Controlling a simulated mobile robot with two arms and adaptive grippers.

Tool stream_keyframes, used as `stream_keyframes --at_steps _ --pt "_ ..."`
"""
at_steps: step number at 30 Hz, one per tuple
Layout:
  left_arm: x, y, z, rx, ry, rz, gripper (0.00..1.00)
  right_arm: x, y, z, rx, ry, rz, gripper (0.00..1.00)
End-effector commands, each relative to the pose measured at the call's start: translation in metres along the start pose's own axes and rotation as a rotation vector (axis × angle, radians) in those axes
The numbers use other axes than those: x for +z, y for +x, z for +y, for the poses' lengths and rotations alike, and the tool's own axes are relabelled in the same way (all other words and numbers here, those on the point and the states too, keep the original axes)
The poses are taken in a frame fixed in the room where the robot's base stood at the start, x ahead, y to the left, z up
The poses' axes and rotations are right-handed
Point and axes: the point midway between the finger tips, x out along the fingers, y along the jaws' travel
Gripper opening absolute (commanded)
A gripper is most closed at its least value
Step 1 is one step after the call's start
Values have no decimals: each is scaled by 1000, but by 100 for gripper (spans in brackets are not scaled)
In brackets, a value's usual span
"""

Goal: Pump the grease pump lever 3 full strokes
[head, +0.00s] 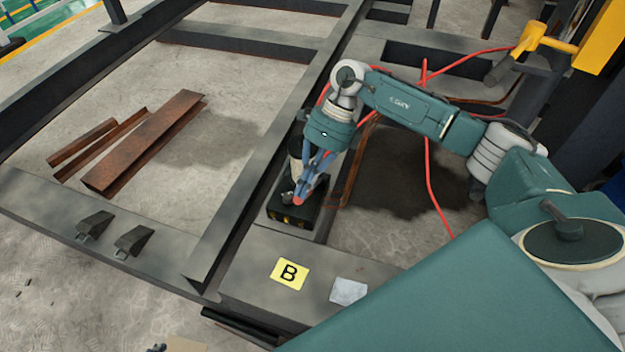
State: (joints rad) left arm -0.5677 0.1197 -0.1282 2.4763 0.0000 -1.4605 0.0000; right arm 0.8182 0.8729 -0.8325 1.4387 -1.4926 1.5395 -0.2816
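A small grey part (286,197) shows beside the fingertips. The pump lever cannot be made out clearly; the fingers and wrist cover much of the unit. I cannot tell whether the fingers hold anything. My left gripper is not in view.
Red hoses (429,175) cross the frame at right. A yellow fixture (600,35) stands upper right. Rusty steel sections (145,145) lie on the floor at left.

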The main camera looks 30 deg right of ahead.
Motion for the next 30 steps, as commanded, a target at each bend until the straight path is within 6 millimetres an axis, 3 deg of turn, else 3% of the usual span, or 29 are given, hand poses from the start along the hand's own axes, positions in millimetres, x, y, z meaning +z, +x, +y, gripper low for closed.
stream_keyframes --at_steps 30 --pt "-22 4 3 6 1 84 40 -5 20 2 0 -1 0 0"
